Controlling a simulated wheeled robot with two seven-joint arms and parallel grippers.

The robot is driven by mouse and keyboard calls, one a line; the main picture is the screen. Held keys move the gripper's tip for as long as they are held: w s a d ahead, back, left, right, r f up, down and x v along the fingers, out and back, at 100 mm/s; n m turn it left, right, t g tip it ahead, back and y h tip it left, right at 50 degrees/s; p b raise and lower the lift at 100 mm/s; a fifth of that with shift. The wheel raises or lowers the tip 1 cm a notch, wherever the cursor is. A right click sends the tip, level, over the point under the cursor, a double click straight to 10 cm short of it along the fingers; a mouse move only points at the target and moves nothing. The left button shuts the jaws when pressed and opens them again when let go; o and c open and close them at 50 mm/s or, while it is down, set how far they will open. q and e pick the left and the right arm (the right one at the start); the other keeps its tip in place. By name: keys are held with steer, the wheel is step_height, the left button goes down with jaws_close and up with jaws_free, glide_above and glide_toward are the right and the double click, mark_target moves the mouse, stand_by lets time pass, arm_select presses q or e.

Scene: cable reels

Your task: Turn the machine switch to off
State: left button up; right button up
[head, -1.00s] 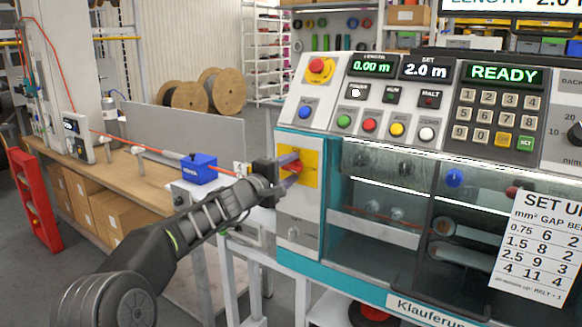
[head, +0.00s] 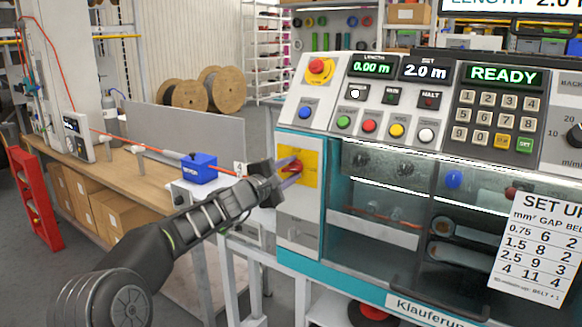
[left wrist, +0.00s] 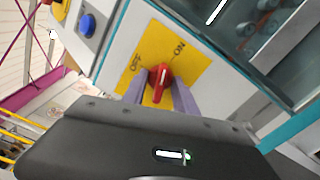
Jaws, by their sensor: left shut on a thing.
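The machine switch is a red rotary knob (head: 292,167) on a yellow plate (head: 313,160) on the left panel of the machine. The knob (left wrist: 160,76) also shows in the left wrist view, where the plate (left wrist: 188,72) bears the words OFF and ON. The knob's white mark points up, seemingly between the two words. My left gripper (head: 290,170) is shut on the knob, with one purple finger on each side; its fingers also show in the left wrist view (left wrist: 159,93). My right gripper is out of view.
The machine's display (head: 503,75) reads READY. A red emergency button (head: 318,67) and a blue button (head: 305,112) sit above the switch. A workbench (head: 140,170) with a blue box (head: 199,168) stands to the left, close to my arm.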

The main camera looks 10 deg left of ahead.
arm_select(q)
steer(key=n, duration=0.3)
steer(key=shift+p, duration=0.4)
steer(key=n+p, duration=0.1)
steer(key=n, duration=0.3)
steer(key=n+p, duration=0.2)
steer(key=n, duration=0.4)
steer(key=shift+p, duration=0.35)
steer(key=o, duration=0.9)
steer(key=shift+o, duration=0.2)
steer(key=b+v, duration=0.2)
steer(key=shift+s+a+f+b, duration=0.1)
steer(key=shift+s+f+b, duration=0.05)
steer(key=shift+b, duration=0.15)
steer(key=shift+b+v, duration=0.85)
steer(key=shift+v, duration=0.6)
steer(key=shift+b+v, duration=0.5)
steer(key=shift+v, duration=0.9)
